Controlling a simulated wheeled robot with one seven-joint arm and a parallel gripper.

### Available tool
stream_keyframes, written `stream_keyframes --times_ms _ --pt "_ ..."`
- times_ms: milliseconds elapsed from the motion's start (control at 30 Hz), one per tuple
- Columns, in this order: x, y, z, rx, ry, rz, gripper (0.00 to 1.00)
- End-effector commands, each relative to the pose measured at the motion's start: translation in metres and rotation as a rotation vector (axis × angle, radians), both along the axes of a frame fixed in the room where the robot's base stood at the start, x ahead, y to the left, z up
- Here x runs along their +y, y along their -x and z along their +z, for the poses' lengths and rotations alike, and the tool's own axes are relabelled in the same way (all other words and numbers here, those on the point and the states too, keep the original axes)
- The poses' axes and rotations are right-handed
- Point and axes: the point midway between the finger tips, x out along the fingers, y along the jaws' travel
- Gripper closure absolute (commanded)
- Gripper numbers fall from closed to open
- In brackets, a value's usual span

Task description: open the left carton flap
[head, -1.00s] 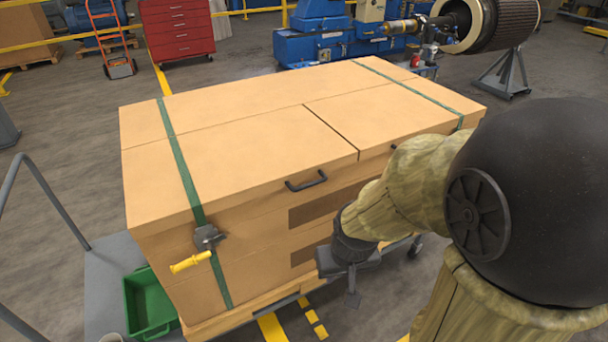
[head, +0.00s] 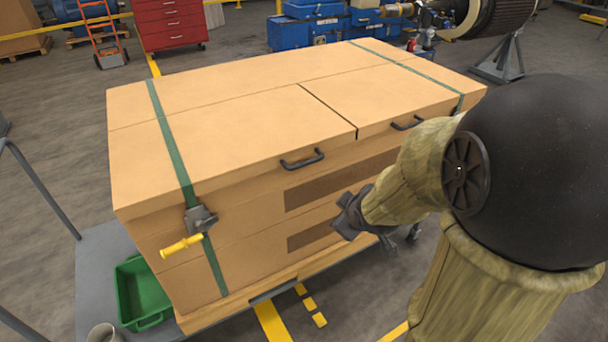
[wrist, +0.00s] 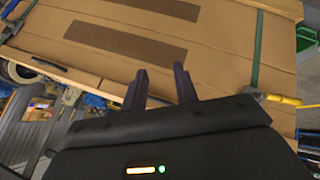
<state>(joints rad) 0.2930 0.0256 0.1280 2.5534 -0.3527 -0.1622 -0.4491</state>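The large tan carton (head: 240,245) stands closed with its top flaps lying flat. The left flap (head: 235,130) has a black handle (head: 302,160) at its front edge. A green strap (head: 172,145) crosses the carton's left part, over that flap, and runs down to a ratchet buckle (head: 200,219) with a yellow handle (head: 182,245). My gripper (head: 343,214) is in front of the carton's front face, below and right of the left flap's handle. In the wrist view, its two fingers (wrist: 161,86) are apart with nothing between them, and the carton's front face is beyond.
A second green strap (head: 425,75) crosses the carton's right end. The right flap has its own black handle (head: 407,123). The carton sits on a grey cart (head: 95,270) with a green bin (head: 142,292) at the left. A red tool chest (head: 170,25) stands behind.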

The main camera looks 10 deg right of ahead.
Motion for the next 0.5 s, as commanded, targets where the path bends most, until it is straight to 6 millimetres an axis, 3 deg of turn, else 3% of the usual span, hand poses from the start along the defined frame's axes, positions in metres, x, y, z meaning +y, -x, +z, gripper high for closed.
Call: stream_keyframes --times_ms 33,200,500 --pt "-0.007 -0.011 -0.011 -0.069 0.065 0.081 0.71" --pt "-0.012 -0.038 -0.003 -0.317 0.311 0.393 0.71" --pt "0.002 -0.045 0.016 -0.666 0.646 0.762 0.71"
